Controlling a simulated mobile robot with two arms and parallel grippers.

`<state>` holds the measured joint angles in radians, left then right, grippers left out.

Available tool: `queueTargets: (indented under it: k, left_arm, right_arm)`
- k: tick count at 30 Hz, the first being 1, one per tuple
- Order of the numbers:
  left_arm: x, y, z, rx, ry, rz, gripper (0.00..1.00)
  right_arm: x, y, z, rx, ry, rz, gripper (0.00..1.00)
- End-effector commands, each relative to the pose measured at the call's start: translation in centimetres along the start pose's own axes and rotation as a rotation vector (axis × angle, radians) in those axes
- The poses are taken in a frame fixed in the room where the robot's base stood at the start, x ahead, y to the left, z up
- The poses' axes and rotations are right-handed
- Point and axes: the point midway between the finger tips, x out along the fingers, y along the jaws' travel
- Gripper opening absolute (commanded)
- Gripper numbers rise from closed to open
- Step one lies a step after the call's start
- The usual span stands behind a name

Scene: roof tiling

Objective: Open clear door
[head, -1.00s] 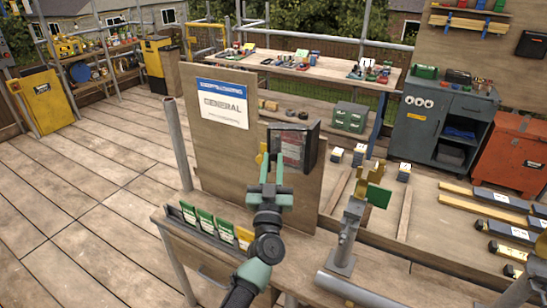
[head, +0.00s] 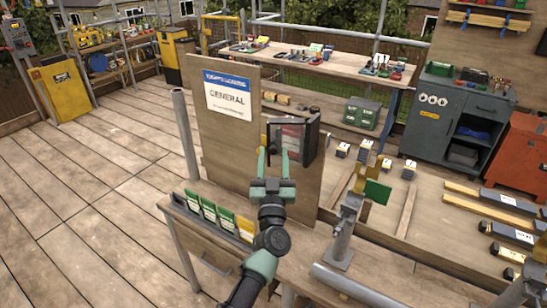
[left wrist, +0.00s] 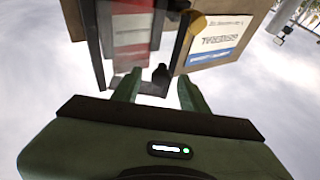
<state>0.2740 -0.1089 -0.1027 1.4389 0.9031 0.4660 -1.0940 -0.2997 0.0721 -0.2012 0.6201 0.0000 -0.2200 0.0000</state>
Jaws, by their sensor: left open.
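The clear door (head: 292,135) is the see-through front of a dark-framed box on an upright wooden board (head: 225,155). Red and pale contents show through it. In the left wrist view the clear pane (left wrist: 130,45) looks shut, though its exact angle is hard to tell. My left gripper (head: 272,158) is open, just in front of the lower part of the box. In the left wrist view its green fingers (left wrist: 158,92) stand either side of a small black knob (left wrist: 160,74) by the frame's lower edge. Contact cannot be told.
A bench (head: 300,262) stands below the board, with a rack of green and yellow cards (head: 215,213). The deck (head: 90,200) at left is clear.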

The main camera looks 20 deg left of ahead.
Motion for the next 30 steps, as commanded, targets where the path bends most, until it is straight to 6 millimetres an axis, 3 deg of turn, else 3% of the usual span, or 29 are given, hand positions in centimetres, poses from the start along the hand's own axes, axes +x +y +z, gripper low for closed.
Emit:
queueTargets:
  k: [8,15,21,30]
  left_arm:
    - [-0.9,0.0,0.0,0.002,-0.002,0.0,0.43]
    - [-5.0,0.0,0.0,0.002,-0.003,0.0,0.43]
    - [-7.4,0.1,0.1,0.001,-0.001,0.0,0.43]
    - [-7.8,0.1,0.1,0.0,0.0,0.0,0.43]
  right_arm:
    - [-0.3,0.7,0.1,-0.003,-0.002,0.007,0.36]
    - [-1.1,0.8,0.1,-0.003,-0.002,0.009,0.36]
    - [-1.3,0.8,0.1,-0.003,-0.002,0.009,0.36]
    - [-1.3,0.8,0.1,-0.002,-0.002,0.009,0.36]
